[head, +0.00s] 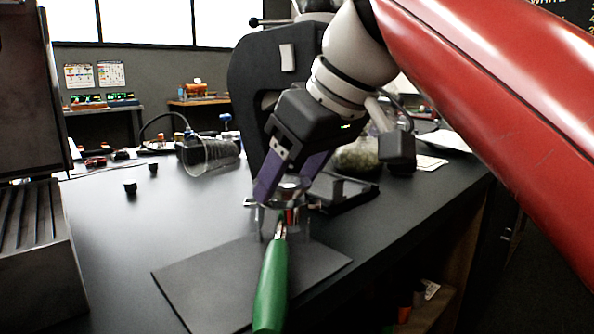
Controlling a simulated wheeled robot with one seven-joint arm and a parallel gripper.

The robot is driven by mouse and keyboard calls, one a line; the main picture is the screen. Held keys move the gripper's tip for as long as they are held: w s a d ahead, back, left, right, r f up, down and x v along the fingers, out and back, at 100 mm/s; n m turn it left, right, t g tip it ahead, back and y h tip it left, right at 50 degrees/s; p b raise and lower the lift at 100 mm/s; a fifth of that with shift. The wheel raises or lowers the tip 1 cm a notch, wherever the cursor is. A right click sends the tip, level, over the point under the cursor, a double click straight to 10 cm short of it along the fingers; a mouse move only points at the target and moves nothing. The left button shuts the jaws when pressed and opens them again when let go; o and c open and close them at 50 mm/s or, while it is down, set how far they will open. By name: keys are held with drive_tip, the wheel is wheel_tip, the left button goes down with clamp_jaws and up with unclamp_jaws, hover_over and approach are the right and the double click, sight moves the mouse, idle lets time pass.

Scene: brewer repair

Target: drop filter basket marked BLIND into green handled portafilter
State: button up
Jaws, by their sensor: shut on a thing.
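The green-handled portafilter (271,284) stands over a dark mat, its handle pointing toward me and its head at the far end, held up on what look like thin clear legs. My gripper (287,189) is right above the portafilter's head, its purple fingers angled down. It is shut on a shiny metal filter basket (290,186), which sits between the fingertips at the portafilter's rim. I cannot tell whether the basket is inside the ring or just above it. No BLIND marking is readable from here.
The dark mat (205,285) lies on the black counter (120,225). A dark grinder-like machine (250,90) stands close behind my gripper. A clear cup (208,155) lies behind to the left, with small black knobs (130,187) nearby. A metal machine (35,250) borders the left; the counter edge runs along the right.

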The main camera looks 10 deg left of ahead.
drive_tip(key=shift+f, duration=0.25)
drive_tip(key=o, duration=1.1)
drive_tip(key=shift+c, duration=0.2)
drive_tip(key=shift+o, duration=0.2)
drive_tip(key=shift+o, duration=1)
drive_tip(key=shift+r, duration=0.1)
wheel_tip(320, 180, up, 3)
drive_tip(key=shift+f+p, duration=0.2)
drive_tip(key=shift+p, duration=1.05)
drive_tip(key=shift+r+p, duration=0.3)
drive_tip(key=shift+r, duration=1.8)
